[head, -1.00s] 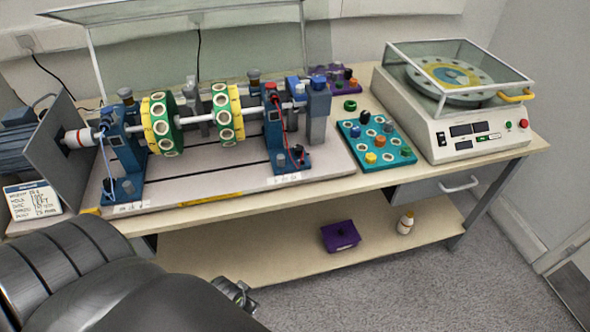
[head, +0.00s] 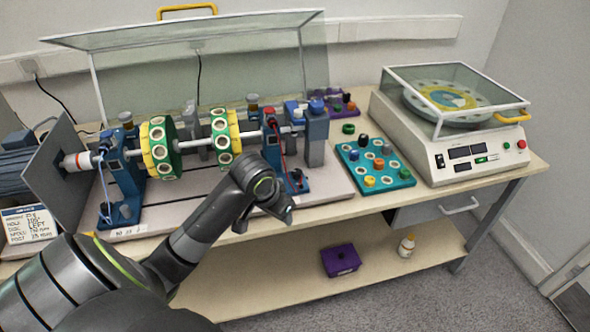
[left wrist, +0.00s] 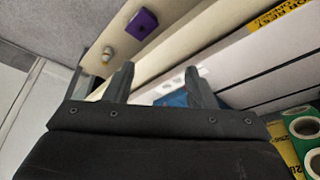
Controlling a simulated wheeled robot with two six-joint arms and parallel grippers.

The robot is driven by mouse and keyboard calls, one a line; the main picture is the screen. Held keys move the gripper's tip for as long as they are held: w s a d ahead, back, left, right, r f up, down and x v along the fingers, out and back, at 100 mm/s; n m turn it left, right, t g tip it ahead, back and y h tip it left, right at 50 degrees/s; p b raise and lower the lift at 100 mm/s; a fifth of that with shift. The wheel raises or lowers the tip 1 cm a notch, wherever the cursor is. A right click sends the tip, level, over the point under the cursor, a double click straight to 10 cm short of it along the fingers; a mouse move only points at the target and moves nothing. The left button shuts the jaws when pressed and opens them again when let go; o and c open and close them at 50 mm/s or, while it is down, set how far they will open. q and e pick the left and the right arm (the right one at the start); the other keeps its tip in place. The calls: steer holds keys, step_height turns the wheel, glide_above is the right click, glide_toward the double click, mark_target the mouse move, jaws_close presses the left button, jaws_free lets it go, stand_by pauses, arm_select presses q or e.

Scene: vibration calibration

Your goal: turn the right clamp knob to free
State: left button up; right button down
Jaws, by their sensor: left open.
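The rig's right blue pedestal (head: 270,140) stands on the pale base plate. A brass-topped dark knob (head: 252,104) rises by its top, and a small black knob (head: 297,176) sits on its blue foot. I cannot tell which of these is the clamp knob, or how it is set. My left gripper (head: 286,208) is in front of the right pedestal, near the bench's front edge. In the left wrist view its two fingers (left wrist: 158,82) are apart with nothing held between them. A blue part (left wrist: 176,98) shows beyond them, partly hidden. My right gripper is not in view.
Two green and yellow rotor discs (head: 226,138) sit on the shaft. A raised clear cover (head: 200,65) stands behind. A teal tray (head: 405,181) of coloured parts and a white balancing machine (head: 400,125) are to the right. A purple box (head: 340,261) lies on the lower shelf.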

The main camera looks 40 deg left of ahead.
arm_select(q)
steer(key=w+a+r+n, duration=0.15)
steer(key=w+r, duration=0.25)
steer(key=r, duration=0.4)
steer(key=w+a+r, duration=0.3)
steer(key=w+r, duration=0.2)
steer(key=r, duration=0.3)
steer(key=b, duration=0.6)
glide_toward(296, 172)
steer(key=x, duration=0.8)
steer(key=shift+f+p, duration=0.15)
steer(key=shift+p, duration=0.15)
steer(key=shift+c, duration=0.3)
steer(key=c, duration=0.9)
